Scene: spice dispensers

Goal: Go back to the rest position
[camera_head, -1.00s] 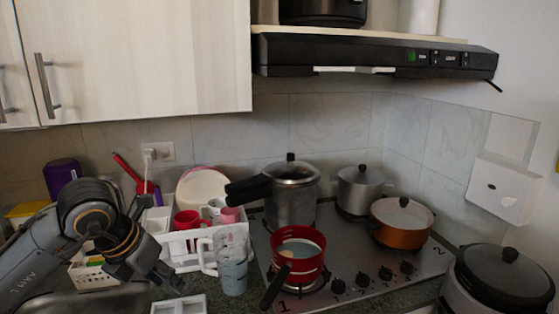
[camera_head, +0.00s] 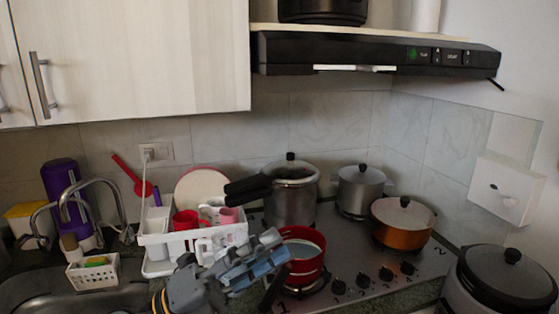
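My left gripper (camera_head: 268,252) is in the lower middle of the head view. It is in front of the white dish rack (camera_head: 156,250) and beside the red saucepan (camera_head: 304,262). Its grey-blue fingers point right, toward the saucepan; touching or apart cannot be told. I see nothing clearly held, and the finger gap is not clear. The gripper covers most of the jug area in front of the rack. My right gripper is not in view.
The hob (camera_head: 350,262) holds a pressure cooker (camera_head: 291,192), a steel pot (camera_head: 360,190) and an orange pot (camera_head: 402,222). A rice cooker (camera_head: 505,280) stands at right. The sink (camera_head: 45,288) and tap (camera_head: 92,182) are at left. The range hood (camera_head: 370,52) hangs above.

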